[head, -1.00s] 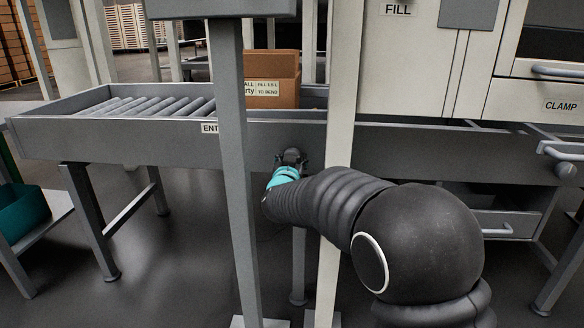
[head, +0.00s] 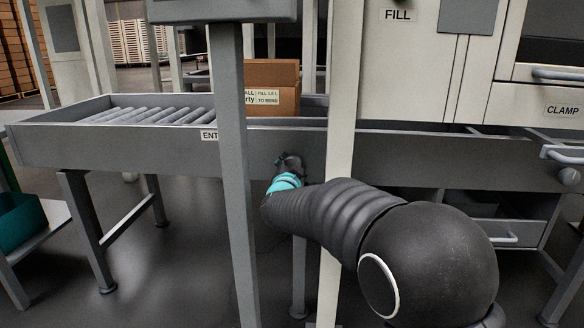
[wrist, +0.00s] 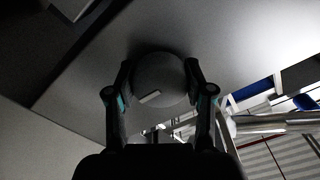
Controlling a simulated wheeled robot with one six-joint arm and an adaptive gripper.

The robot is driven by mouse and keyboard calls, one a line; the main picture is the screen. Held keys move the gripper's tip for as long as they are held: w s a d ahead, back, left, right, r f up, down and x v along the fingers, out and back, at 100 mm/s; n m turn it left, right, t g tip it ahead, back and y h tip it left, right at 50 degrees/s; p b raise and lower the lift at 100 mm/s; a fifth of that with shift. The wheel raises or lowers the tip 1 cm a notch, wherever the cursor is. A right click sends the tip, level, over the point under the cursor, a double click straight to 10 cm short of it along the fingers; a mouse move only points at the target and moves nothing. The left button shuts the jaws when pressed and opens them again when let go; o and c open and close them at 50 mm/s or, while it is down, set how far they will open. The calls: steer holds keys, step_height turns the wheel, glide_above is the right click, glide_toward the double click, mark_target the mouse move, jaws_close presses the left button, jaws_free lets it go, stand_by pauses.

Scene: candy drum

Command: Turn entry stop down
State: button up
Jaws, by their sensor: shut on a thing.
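The entry stop shows as a round grey knob (wrist: 160,78) on the grey side panel of the roller conveyor in the wrist view. A short pale bar mark on its face sits low and left of centre, tilted. My gripper (wrist: 158,85) has its two fingers on the left and right sides of the knob and is shut on it. In the head view my gripper (head: 290,163) is at the conveyor's side rail, right of the partly hidden "ENT" label (head: 209,135). The knob is hidden there by my gripper.
A grey post (head: 232,190) and a pale post (head: 338,150) stand close on either side of my gripper. Cardboard boxes (head: 272,88) sit on the conveyor (head: 100,145) above it. The FILL cabinet (head: 420,70) is at the upper right.

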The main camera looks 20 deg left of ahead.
steer(key=o, duration=1.2)
steer(key=shift+c, duration=0.2)
steer(key=shift+s, duration=0.15)
steer(key=v, duration=1.1)
steer(key=shift+s+d, duration=0.2)
steer(key=shift+s, duration=0.2)
